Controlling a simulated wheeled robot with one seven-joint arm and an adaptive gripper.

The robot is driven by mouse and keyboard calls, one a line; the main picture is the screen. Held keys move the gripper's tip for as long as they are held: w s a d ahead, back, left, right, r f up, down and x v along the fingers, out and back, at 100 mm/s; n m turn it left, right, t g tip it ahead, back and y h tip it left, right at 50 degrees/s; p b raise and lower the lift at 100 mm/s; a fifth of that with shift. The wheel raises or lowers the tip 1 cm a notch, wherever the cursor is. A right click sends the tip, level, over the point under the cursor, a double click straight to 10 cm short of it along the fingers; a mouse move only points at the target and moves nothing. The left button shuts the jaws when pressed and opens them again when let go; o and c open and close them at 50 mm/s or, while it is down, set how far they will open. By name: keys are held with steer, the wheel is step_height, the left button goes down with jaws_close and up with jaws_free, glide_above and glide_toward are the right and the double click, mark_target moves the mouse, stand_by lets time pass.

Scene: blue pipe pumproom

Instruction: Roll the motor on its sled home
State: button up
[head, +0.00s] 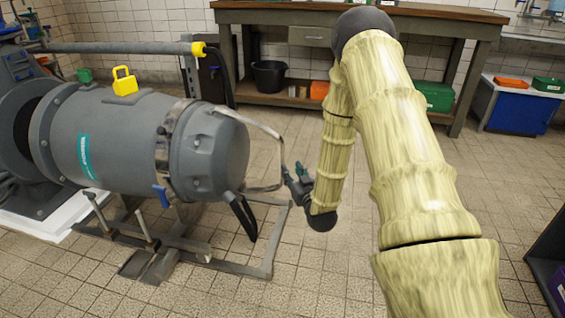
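The motor (90,135), a grey cylinder with a teal label and a yellow lifting lug (124,81) on top, lies on its side at the left. It rests on a low metal sled (200,249) on the floor. A grey pump housing (14,95) stands left of it, with a dark gap between their flanges. A thin pale bar handle (276,135) rises at the sled's right end. My gripper (290,177) is at this handle, its small dark fingers beside or around the bar. The view is too small to tell whether they are closed on it.
A wooden workbench (300,15) stands at the back, with a black bucket (269,77) and boxes on its lower shelf. A blue cabinet (515,111) is at the right. A grey pole (120,47) crosses above the motor. The tiled floor right of the sled is open.

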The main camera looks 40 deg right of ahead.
mark_target(283, 158)
steer(key=b+x, duration=0.3)
steer(key=x, duration=0.7)
steer(key=shift+a+b, duration=0.1)
steer(key=shift+b, duration=0.3)
jaws_close()
